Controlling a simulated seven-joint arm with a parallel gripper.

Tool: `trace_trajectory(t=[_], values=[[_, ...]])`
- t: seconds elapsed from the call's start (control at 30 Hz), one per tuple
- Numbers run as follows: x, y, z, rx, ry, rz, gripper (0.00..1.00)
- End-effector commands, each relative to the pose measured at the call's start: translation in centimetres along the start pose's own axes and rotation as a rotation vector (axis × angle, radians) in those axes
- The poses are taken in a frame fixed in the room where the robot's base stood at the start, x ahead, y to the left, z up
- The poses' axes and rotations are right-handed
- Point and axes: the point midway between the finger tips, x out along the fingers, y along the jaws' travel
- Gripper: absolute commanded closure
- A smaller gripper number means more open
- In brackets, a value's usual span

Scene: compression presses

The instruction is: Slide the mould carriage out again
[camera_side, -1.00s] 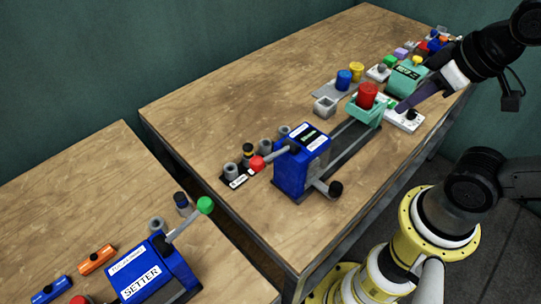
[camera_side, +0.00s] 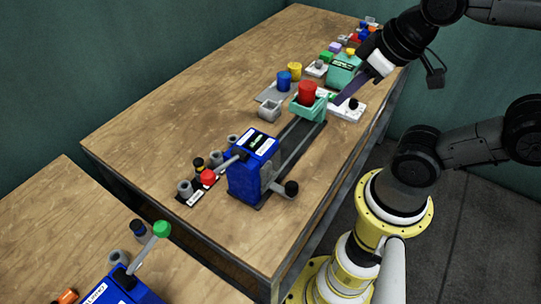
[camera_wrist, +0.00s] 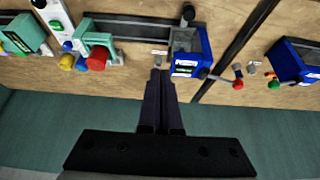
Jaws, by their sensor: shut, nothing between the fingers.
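The mould carriage is a teal tray (camera_side: 308,112) holding a red cylinder (camera_side: 307,92). It sits at the end of the dark rails (camera_side: 297,142), away from the blue press (camera_side: 251,172). In the wrist view the carriage (camera_wrist: 99,41) is left of the press (camera_wrist: 190,63), with bare rail between. My gripper (camera_side: 337,102) is shut and empty. It appears just right of the carriage in the side view. In the wrist view my fingertips (camera_wrist: 161,74) are apart from the carriage, below the rails; their height is unclear.
A white plate with a black knob (camera_side: 352,104) lies beside the carriage. A teal machine (camera_side: 343,70) is farther back. The left table half is bare.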

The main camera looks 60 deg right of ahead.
Motion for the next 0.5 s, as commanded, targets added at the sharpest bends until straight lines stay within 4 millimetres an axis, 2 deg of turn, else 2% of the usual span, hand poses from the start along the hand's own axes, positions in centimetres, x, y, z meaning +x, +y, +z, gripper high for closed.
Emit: trace_trajectory(t=[0.47, 0.5], values=[[0.00, 0.00, 0.00, 0.000, 0.000, 0.000, 1.00], [0.00, 0.00, 0.00, 0.001, 0.000, 0.000, 0.93]])
